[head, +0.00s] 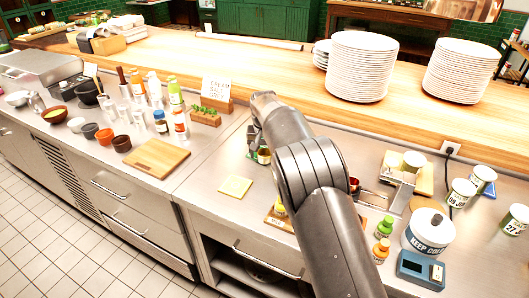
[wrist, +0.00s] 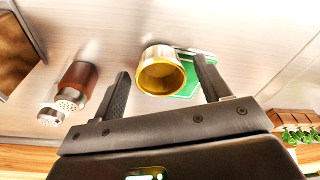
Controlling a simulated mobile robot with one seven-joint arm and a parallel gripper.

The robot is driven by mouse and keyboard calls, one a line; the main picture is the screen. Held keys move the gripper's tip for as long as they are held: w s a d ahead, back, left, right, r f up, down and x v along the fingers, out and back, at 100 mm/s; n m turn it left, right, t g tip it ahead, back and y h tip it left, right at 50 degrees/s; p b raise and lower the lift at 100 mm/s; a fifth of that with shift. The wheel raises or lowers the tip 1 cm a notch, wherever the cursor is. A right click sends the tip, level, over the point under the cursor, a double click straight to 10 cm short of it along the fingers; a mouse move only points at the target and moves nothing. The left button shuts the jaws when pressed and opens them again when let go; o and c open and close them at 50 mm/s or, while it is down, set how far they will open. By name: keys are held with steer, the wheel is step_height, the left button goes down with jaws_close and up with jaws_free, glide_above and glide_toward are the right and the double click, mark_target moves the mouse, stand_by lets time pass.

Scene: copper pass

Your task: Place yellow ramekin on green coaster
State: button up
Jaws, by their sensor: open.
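In the wrist view the yellow ramekin (wrist: 162,75) has a bright yellow inside and a pale outer wall. It lies between the fingers of my gripper (wrist: 161,67), which are open with space on both sides of it. The green coaster (wrist: 190,88) shows behind and to the right of the ramekin, partly covered by it and by the right finger. I cannot tell how much of the ramekin rests on it. In the head view the ramekin (head: 264,157) and the coaster (head: 251,155) are small and partly hidden by my arm; my gripper (head: 252,140) is above them.
Shakers (wrist: 76,84) stand left of my gripper in the wrist view. A planter (head: 205,118) and cutting board (head: 157,158) are left of my arm in the head view. A yellow square (head: 236,186) lies on the steel counter. Plate stacks (head: 360,68) stand on the wooden ledge.

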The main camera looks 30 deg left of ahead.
mark_target(264, 162)
steer(key=shift+r, duration=0.1)
step_height(264, 162, up, 12)
steer(key=s, duration=0.2)
steer(key=s+d+r+m, duration=0.15)
steer(key=d+r, duration=0.25)
steer(key=d, duration=0.6)
steer(key=s+d+r+t, duration=0.15)
steer(key=d+r, duration=0.35)
steer(key=d, duration=0.5)
steer(key=s+d+r+m, duration=0.1)
steer(key=s+d+r, duration=0.25)
steer(key=d, duration=0.75)
steer(key=s+d+m+t, duration=0.1)
steer(key=s+d, duration=1.1)
steer(key=s+d+f, duration=0.3)
steer(key=s+f, duration=0.1)
steer(key=s, duration=0.2)
steer(key=s+d+f+m+t, duration=0.1)
steer(key=s+d+f, duration=0.2)
steer(key=s, duration=0.4)
steer(key=shift+s+d+f+h, duration=0.15)
steer(key=shift+d+f+h, duration=0.2)
steer(key=shift+d+h, duration=0.1)
